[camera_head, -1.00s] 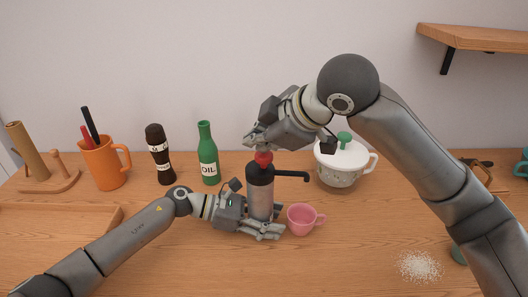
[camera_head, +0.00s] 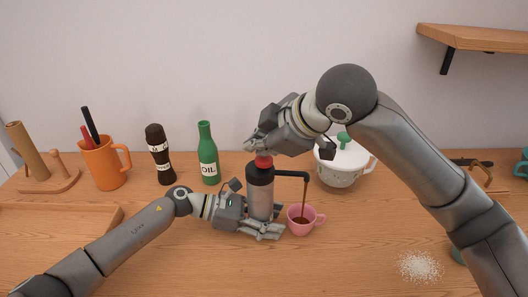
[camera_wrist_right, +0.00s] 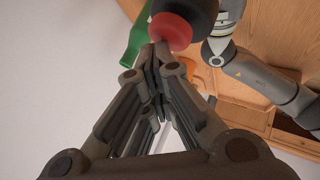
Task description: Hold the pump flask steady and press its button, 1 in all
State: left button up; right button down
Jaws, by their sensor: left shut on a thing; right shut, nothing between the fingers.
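The pump flask (camera_head: 259,192) stands upright on the counter, grey with a black top and a spout to the right. My left gripper (camera_head: 268,232) is shut around its lower body. The red button (camera_head: 263,162) is on top; in the right wrist view the button (camera_wrist_right: 170,31) is at the fingertips. My right gripper (camera_head: 258,148) is shut and empty, its tips touching the button from above. A brown stream (camera_head: 305,192) runs from the spout into the pink cup (camera_head: 300,230), which holds some brown liquid.
Behind stand a green oil bottle (camera_head: 208,160), a dark bottle (camera_head: 160,158) and an orange mug (camera_head: 104,165) with pens. A white lidded pot (camera_head: 340,176) stands right of the flask. White grains (camera_head: 420,266) lie at the front right. The front middle is clear.

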aim_at(261, 159)
jog(key=shift+f, duration=0.4)
jog(key=shift+r, duration=1.55)
notch_tip(261, 159, up, 5)
jog(key=shift+r, duration=0.1)
dwell(0.5)
pick_arm(q)
jog(key=o, duration=0.9)
jog(key=shift+a, duration=0.1)
